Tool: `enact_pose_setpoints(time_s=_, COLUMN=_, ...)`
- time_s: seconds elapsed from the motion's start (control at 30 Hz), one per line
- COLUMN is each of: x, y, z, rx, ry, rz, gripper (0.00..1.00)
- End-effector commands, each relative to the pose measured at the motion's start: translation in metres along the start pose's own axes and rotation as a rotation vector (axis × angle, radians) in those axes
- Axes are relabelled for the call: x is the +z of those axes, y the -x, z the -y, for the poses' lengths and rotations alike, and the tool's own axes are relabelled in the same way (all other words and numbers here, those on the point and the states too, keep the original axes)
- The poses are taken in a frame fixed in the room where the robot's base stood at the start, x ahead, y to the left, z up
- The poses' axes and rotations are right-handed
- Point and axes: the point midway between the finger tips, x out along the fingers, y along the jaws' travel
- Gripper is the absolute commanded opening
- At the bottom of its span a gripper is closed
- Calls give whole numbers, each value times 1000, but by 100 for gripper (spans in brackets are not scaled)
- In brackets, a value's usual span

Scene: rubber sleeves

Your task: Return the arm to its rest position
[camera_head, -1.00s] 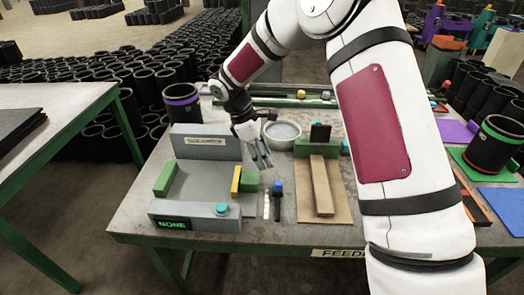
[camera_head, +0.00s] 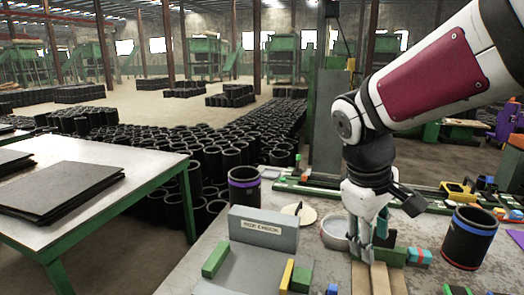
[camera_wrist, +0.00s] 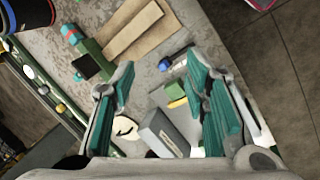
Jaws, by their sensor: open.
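My gripper (camera_head: 373,228) hangs pointing down over the workbench in the head view, near the grey bowl (camera_head: 335,232) and the wooden board (camera_head: 385,278). In the wrist view my gripper (camera_wrist: 160,95) shows its teal-padded fingers spread wide apart with nothing between them. My white arm with a red panel (camera_head: 425,80) reaches in from the upper right. Below the fingers in the wrist view are the grey fixture (camera_wrist: 163,132) and the wooden board (camera_wrist: 125,30).
A sleeve with a purple band (camera_head: 244,188) stands behind the fixture (camera_head: 263,228). A sleeve with a blue band (camera_head: 468,238) stands right of my gripper. A side table (camera_head: 110,210) with flat black sheets is at left. Stacked black sleeves (camera_head: 250,140) fill the floor behind.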

Motion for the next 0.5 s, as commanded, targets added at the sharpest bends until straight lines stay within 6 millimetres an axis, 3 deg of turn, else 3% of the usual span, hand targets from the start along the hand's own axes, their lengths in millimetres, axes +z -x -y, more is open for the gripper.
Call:
enact_pose_setpoints(time_s=0.2, x=55, y=29, z=23, rx=-21, ry=-234, rz=-125, gripper=42)
enact_pose_setpoints(time_s=0.5, x=111, y=41, z=62, rx=-107, ry=-519, rz=-301, gripper=42)
